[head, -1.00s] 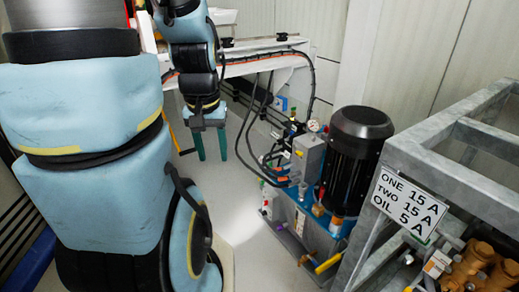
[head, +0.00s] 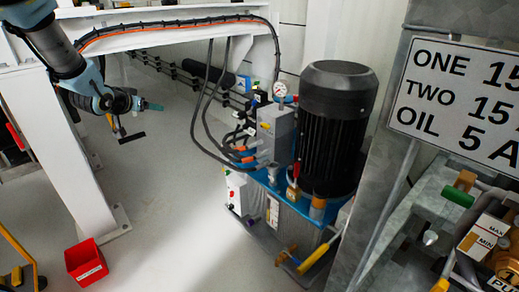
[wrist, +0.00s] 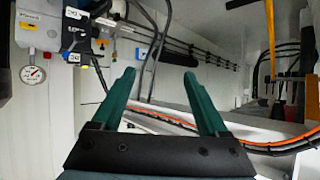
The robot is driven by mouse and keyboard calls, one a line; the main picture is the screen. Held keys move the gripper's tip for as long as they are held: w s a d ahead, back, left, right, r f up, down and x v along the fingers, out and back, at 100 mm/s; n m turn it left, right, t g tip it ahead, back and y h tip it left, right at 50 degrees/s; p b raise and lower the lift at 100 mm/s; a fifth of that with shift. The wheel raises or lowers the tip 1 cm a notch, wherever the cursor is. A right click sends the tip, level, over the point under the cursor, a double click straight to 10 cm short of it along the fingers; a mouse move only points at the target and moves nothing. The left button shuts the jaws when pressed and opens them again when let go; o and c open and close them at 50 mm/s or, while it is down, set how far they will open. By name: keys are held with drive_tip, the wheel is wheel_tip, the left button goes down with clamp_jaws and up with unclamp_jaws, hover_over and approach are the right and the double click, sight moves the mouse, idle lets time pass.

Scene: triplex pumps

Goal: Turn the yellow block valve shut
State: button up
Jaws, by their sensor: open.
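A yellow lever handle (head: 315,256) sticks out low at the front of the blue-topped hydraulic power unit (head: 263,172). Another yellow piece (head: 441,285) shows at the bottom edge, right of the metal post. I cannot tell which of these is the block valve. My gripper (head: 155,106) is at the upper left, well apart from both, by the white beam frame. Its two green fingers also show in the wrist view (wrist: 158,78), spread apart with nothing between them. Neither yellow handle can be made out in the wrist view.
A black motor (head: 336,125) stands on the unit, with black hoses (head: 203,105) on its left. A grey post and sign (head: 462,100) are at the right. A red bin (head: 86,262) sits on the floor. Open floor (head: 170,220) lies left of the unit.

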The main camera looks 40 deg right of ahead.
drive_tip(key=s+d+f+m+g+h+b, duration=0.25)
drive_tip(key=d+f+b, duration=0.2)
drive_tip(key=d, duration=0.35)
drive_tip(key=s+d+f+m+g+h+b, duration=0.2)
drive_tip(key=s+d+f+h+b, duration=0.15)
drive_tip(key=d+f, duration=0.35)
drive_tip(key=m+g+h+b, duration=0.3)
drive_tip(key=m+g+b, duration=0.1)
drive_tip(key=g, duration=0.1)
approach(263, 127)
drive_tip(key=shift+n+t, duration=0.35)
drive_tip(key=d, duration=0.3)
drive_tip(key=d+b, duration=0.1)
drive_tip(key=d, duration=0.2)
drive_tip(key=d+b, duration=0.1)
drive_tip(key=d, duration=0.2)
drive_tip(key=shift+s+d+r, duration=0.1)
drive_tip(key=shift+s+r, duration=0.1)
drive_tip(key=shift+s, duration=0.2)
drive_tip(key=shift+c, duration=0.4)
clamp_jaws()
